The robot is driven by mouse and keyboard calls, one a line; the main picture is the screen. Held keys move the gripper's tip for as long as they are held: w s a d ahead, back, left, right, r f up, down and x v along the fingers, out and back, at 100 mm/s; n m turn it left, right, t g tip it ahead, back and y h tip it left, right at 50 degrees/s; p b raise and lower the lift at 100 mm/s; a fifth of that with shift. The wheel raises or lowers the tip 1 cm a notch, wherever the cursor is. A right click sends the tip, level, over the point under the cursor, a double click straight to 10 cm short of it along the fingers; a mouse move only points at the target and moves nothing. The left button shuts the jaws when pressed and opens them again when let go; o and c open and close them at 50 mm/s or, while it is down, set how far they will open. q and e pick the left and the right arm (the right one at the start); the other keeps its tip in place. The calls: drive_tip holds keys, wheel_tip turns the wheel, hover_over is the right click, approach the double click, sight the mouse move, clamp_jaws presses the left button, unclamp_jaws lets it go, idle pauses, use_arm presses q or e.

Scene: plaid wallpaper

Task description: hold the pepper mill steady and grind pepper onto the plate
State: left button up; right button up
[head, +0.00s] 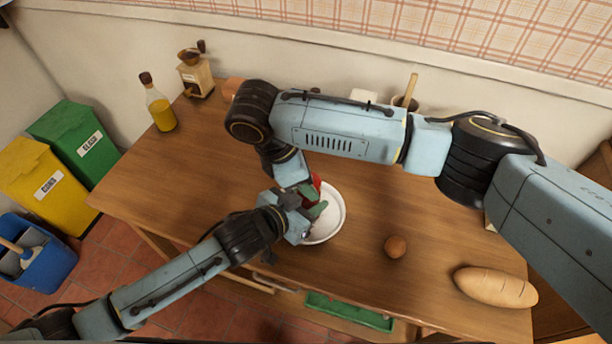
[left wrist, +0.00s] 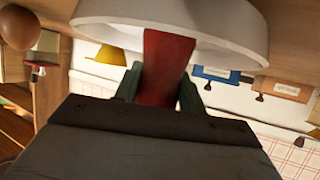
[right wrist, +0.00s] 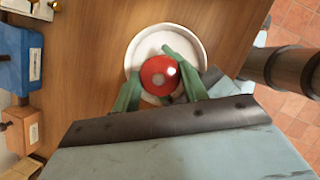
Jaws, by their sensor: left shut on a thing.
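The red pepper mill (head: 317,181) stands upright over the white plate (head: 335,222), mostly hidden by my grippers in the head view. My left gripper (head: 316,211) is shut on the mill's red body (left wrist: 165,65), which shows between its green fingers in the left wrist view. In the right wrist view the mill's round red top (right wrist: 152,82) with a pale knob lies between the green fingers of my right gripper (right wrist: 160,75). These fingers are spread on both sides of the top, with narrow gaps. The plate (right wrist: 140,48) lies beneath.
On the wooden table (head: 200,170) are an oil bottle (head: 160,110), a coffee grinder (head: 196,78), a brown egg-like ball (head: 395,246) and a bread loaf (head: 495,287). Coloured bins (head: 50,180) stand on the floor at left.

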drive_tip(key=o, duration=0.4)
drive_tip(key=v, duration=1.2)
drive_tip(key=shift+s+a, duration=0.1)
